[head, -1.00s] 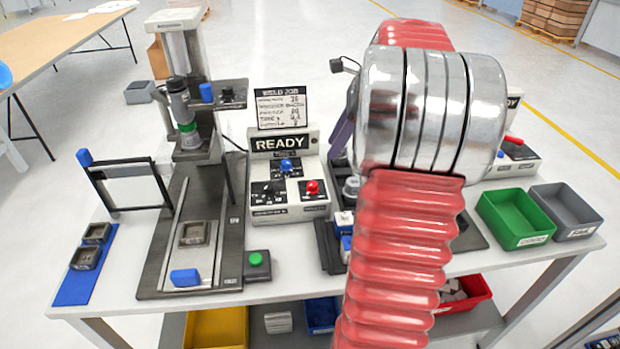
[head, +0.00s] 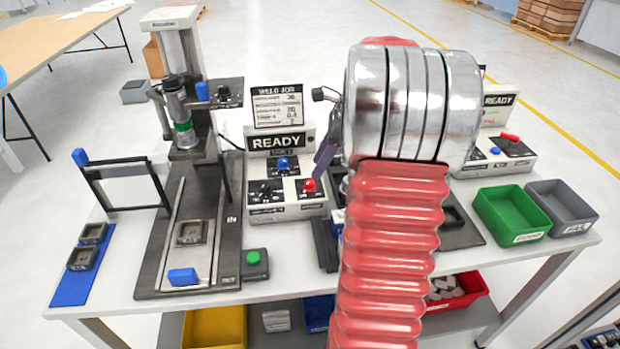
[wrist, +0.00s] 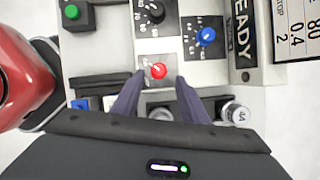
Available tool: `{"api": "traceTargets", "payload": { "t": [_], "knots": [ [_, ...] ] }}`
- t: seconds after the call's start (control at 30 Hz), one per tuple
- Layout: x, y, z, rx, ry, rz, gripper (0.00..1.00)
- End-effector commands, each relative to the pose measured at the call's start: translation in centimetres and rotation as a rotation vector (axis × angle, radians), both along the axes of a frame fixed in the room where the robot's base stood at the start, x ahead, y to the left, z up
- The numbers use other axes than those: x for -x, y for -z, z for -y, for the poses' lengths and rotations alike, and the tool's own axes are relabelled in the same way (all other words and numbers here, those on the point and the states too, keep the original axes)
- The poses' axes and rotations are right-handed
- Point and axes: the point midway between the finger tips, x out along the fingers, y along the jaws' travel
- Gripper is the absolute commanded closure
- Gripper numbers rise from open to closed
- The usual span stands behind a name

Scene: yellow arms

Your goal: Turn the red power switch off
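A red knob (head: 308,186) sits at the front right of the left control box (head: 286,211), whose display reads READY. In the wrist view the red knob (wrist: 158,71) has a white mark on its top. My gripper (wrist: 161,80) is open, its two dark purple fingers apart with the knob showing between their tips. Contact with the knob cannot be told. In the head view only one finger (head: 325,150) shows clearly, just right of the box; my arm hides the rest. A second red control (head: 510,137) lies on the right control box (head: 505,160).
A green button box (head: 254,263) and press (head: 180,130) stand left. Green (head: 515,217) and grey bins are at right.

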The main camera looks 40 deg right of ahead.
Motion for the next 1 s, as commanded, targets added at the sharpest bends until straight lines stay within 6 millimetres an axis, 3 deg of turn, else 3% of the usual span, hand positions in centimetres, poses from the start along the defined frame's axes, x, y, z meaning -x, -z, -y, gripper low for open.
{"api": "traceTargets", "payload": {
  "t": [0.2, 0.4, 0.8, 1.0],
  "knots": [
    [-0.9, 3.2, -1.0, -0.001, -0.001, -0.003, 0.6],
    [-1.6, 5.2, -1.5, -0.002, 0.0, -0.002, 0.6],
    [-1.7, 5.7, -1.6, 0.001, 0.0, -0.001, 0.61],
    [-1.7, 5.7, -1.6, 0.001, 0.0, -0.001, 0.75]
  ]
}}
